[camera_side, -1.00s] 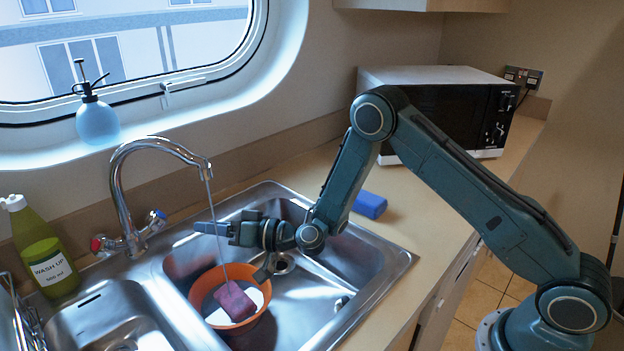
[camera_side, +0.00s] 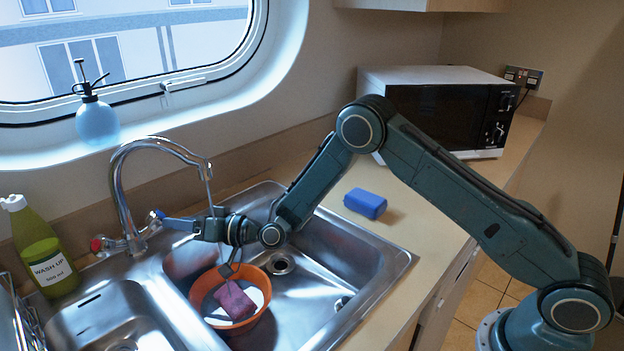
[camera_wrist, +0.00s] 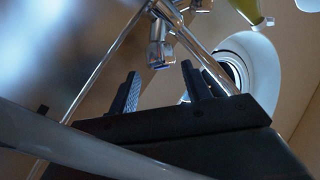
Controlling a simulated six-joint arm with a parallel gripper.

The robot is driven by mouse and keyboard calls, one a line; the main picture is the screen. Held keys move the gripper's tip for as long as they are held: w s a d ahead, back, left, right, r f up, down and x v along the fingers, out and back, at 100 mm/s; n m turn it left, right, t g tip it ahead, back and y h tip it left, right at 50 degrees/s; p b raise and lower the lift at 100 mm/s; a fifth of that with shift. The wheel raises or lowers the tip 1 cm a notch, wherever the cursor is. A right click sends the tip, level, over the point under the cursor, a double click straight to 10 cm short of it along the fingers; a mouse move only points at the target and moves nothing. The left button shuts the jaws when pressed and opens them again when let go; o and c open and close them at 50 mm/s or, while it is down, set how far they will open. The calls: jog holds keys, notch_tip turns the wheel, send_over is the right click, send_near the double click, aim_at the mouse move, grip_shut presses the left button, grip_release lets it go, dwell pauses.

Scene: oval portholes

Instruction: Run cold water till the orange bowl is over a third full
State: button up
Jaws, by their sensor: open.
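The orange bowl (camera_side: 258,317) sits in the right sink basin under the chrome tap (camera_side: 122,185). The blue-marked tap handle (camera_side: 157,217) is on the right of the tap, the red-marked one (camera_side: 98,243) on the left. My gripper (camera_side: 172,223) is open with its fingertips close to the blue handle; contact is unclear. In the wrist view, a chrome tap part (camera_wrist: 160,50) shows beyond the open fingers.
A green wash-up bottle (camera_side: 45,255) stands left of the tap, near a wire rack. A blue sponge (camera_side: 365,203) lies on the counter right of the sink. A microwave (camera_side: 440,105) stands behind, and a spray bottle (camera_side: 97,120) on the window ledge.

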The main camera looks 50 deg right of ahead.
aim_at(157, 219)
jog(key=shift+x, duration=3.3)
jog(key=shift+c, duration=0.4)
jog(key=c, duration=0.6)
